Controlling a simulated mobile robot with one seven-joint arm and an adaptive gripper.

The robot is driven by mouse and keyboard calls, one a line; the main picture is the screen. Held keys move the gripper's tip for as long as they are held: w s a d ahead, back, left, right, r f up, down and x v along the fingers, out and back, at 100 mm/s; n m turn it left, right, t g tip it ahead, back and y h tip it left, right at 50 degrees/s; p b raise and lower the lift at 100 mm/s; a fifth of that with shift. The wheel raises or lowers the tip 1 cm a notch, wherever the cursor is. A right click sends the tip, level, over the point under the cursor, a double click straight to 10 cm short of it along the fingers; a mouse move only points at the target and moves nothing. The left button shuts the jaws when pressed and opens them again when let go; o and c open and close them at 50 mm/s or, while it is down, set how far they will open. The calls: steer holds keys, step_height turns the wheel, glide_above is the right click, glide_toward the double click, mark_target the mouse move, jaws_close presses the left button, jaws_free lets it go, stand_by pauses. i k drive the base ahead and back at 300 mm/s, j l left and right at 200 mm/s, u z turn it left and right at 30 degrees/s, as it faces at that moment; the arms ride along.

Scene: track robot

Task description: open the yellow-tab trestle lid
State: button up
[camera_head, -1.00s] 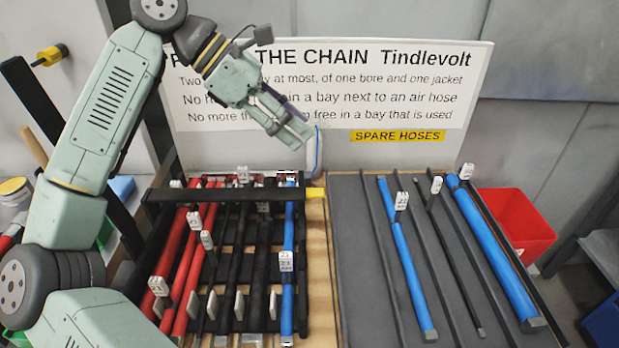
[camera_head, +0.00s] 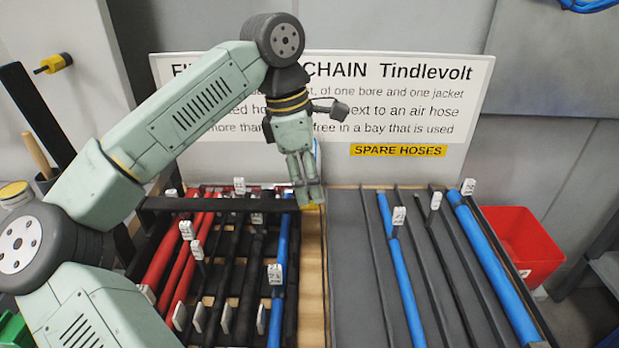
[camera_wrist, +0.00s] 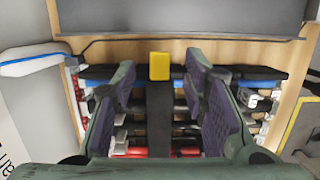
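The trestle lid is a black bar (camera_head: 215,204) lying flat across the hoses at the left tray. It also shows in the wrist view (camera_wrist: 160,115), running away from me. Its yellow tab (camera_wrist: 160,66) is at the far end in the wrist view. In the head view the tab is mostly hidden behind my fingers. My gripper (camera_head: 308,196) points down at the tab end of the bar. In the wrist view my gripper (camera_wrist: 162,95) is open, with one finger to each side of the bar. I cannot tell its height above the bar.
Red, black and blue hoses with white tags lie under the bar. A grey rack of spare hoses (camera_head: 352,265) is at the right, past a wooden strip (camera_head: 312,275). A sign board (camera_head: 430,110) stands close behind my gripper. A red bin (camera_head: 525,245) is far right.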

mark_target(161, 204)
steer(key=k, duration=1)
